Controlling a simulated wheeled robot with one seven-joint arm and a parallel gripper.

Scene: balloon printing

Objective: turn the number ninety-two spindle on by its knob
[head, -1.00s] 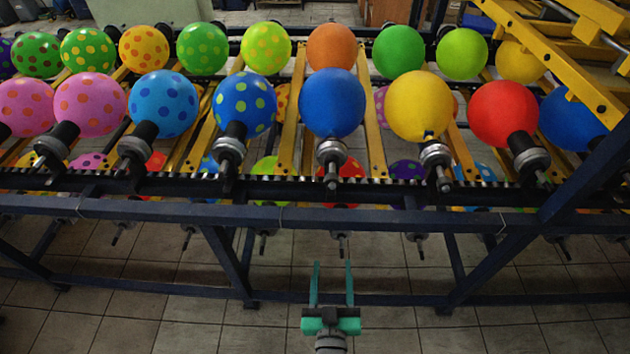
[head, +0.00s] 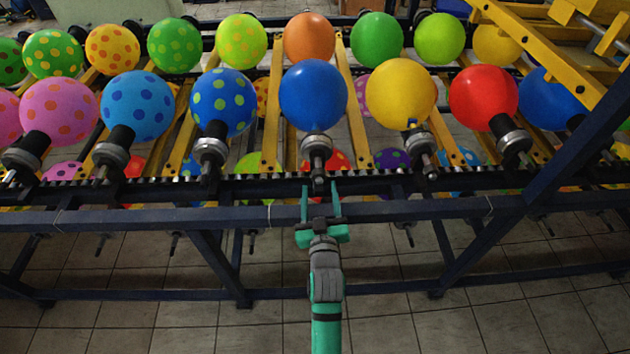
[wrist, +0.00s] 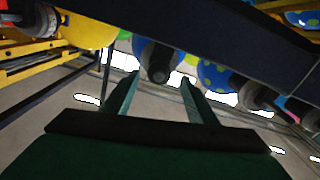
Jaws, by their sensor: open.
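No number shows on any spindle, so I cannot tell from a label which is ninety-two. My gripper (head: 320,188) is open, its two green fingers pointing at the rack. Its tips are just below and either side of the metal end knob (head: 318,179) of the spindle carrying the plain blue balloon (head: 313,95). I cannot tell whether they touch the knob. In the wrist view my gripper (wrist: 159,80) has its fingers spread, with a dark round spindle end (wrist: 158,68) between and beyond the tips. The knob's fine detail is too small to see.
A dark blue rail (head: 400,210) runs across the rack's front, beneath my fingers. Neighbouring spindles hold a spotted blue balloon (head: 222,100) on the left and a yellow balloon (head: 400,92) on the right. A slanted dark beam (head: 580,145) stands at the right. The floor in front is clear.

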